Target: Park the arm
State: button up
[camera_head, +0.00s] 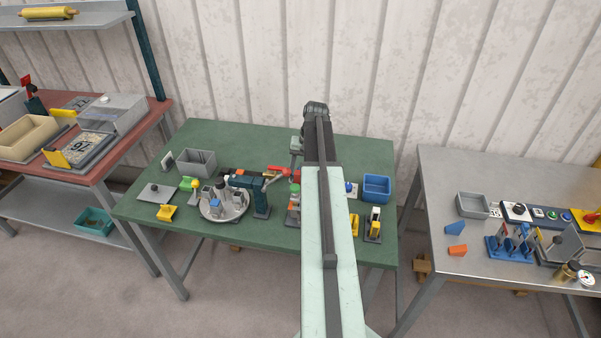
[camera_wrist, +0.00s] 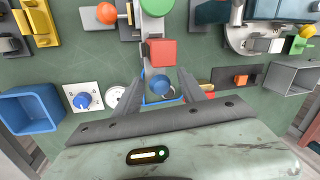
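My arm (camera_head: 325,230) reaches forward over the green table (camera_head: 265,142), and its far end is above the table's back part. My gripper (camera_wrist: 160,76) shows in the wrist view with its two grey fingers spread apart. No object is clearly held between them. In the head view the arm itself hides most of the gripper.
The green table carries a blue bin (camera_head: 377,188), a grey bin (camera_head: 197,163), a round tray with fittings (camera_head: 224,208) and a teal press-like fixture (camera_head: 250,190). A steel table (camera_head: 440,180) stands right, a red-topped bench (camera_head: 125,150) left. A corrugated wall (camera_head: 380,60) is behind.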

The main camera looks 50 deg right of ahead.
grip_shut()
dwell(1.3)
